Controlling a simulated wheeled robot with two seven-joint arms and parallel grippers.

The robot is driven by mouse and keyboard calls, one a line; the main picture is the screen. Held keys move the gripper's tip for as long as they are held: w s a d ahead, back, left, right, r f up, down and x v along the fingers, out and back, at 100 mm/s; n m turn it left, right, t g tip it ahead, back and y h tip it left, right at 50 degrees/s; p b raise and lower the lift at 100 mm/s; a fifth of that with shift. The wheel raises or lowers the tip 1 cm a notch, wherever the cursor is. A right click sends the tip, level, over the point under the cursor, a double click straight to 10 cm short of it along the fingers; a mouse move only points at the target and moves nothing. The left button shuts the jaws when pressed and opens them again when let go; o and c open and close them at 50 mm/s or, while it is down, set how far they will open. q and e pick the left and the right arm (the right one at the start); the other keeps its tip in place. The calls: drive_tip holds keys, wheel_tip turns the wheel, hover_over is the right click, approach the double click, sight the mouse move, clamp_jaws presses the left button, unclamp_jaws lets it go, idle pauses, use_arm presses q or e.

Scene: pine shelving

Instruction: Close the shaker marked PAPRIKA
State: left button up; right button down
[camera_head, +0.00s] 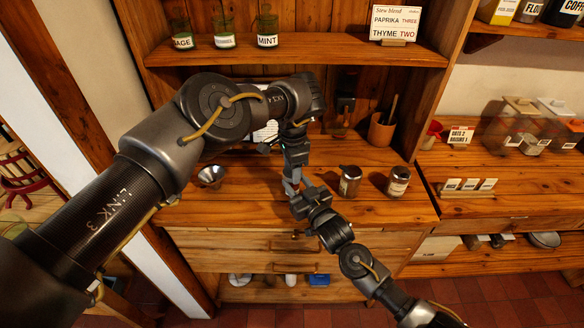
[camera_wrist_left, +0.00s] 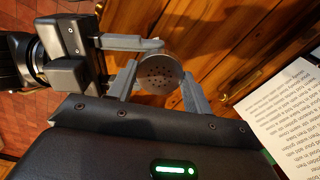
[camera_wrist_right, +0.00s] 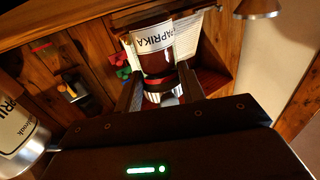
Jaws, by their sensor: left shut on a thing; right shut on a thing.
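The shaker marked PAPRIKA (camera_wrist_right: 157,50) shows in the right wrist view, with a white label and red-brown contents. My right gripper (camera_wrist_right: 160,90) is shut on it, one finger on each side. In the left wrist view a round metal top with holes (camera_wrist_left: 158,76) lies between the fingers of my left gripper (camera_wrist_left: 160,90), which is shut on it. My right gripper's grey finger also shows there, beside the top. In the head view my left gripper (camera_head: 292,160) points down and my right gripper (camera_head: 297,190) meets it from below. Whether the top sits fully on the jar is hidden.
A metal funnel-like piece (camera_head: 210,176) is on the left. Jars and a recipe card (camera_head: 395,22) are on the shelf above. The counter front is clear.

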use_arm(q)
drive_tip(key=shift+m, duration=1)
drive_tip(key=o, duration=1.1)
drive_tip(key=shift+r, duration=0.1)
drive_tip(key=shift+s+r, duration=0.1)
drive_tip(key=shift+r, duration=2.1)
drive_tip(key=shift+d, duration=0.1)
drive_tip(key=shift+c, duration=0.5)
